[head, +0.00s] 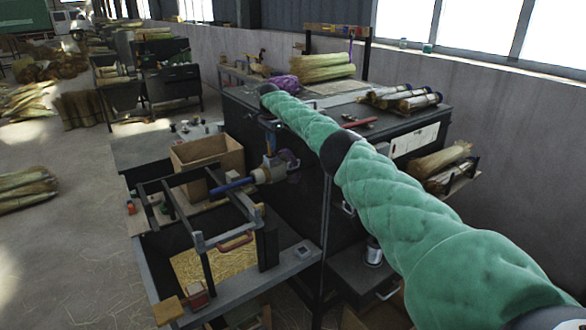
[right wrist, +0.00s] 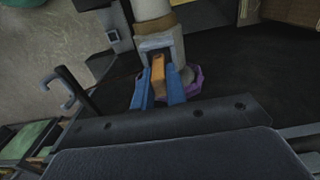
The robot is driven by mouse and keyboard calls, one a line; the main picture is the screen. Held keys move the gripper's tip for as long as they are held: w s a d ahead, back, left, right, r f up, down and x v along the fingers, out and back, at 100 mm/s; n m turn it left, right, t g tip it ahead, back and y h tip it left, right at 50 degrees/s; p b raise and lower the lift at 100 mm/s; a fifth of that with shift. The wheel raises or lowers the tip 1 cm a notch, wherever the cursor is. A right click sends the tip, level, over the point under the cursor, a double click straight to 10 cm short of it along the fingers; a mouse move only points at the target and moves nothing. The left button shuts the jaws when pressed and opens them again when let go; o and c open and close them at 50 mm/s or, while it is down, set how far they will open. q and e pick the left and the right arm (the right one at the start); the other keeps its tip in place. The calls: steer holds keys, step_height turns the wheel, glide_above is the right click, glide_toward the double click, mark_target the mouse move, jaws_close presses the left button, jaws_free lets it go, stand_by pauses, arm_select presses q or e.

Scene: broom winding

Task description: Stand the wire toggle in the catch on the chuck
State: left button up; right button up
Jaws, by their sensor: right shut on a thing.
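The chuck (head: 262,175) sticks out from the dark machine, with a blue rod reaching left from it. In the right wrist view the chuck (right wrist: 155,10) is a pale cylinder at the top, with a grey forked catch (right wrist: 160,42) below it. My right gripper (head: 272,160) is at the chuck, small and partly hidden in the head view. In the right wrist view its blue fingers (right wrist: 158,92) are shut on the orange-brown wire toggle (right wrist: 157,72). The toggle's upper end is at the catch's fork; how deep it sits I cannot tell. My left gripper is out of view.
A wooden box (head: 210,158) and a dark frame (head: 180,192) stand left of the chuck. A straw-filled tray (head: 215,262) lies below. A grey hook (right wrist: 67,88) shows beside the fingers.

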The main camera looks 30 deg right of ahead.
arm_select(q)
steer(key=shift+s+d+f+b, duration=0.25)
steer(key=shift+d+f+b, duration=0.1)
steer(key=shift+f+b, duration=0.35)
arm_select(e)
steer(key=shift+f, duration=0.95)
steer(key=o, duration=0.8)
steer(key=shift+o, duration=0.2)
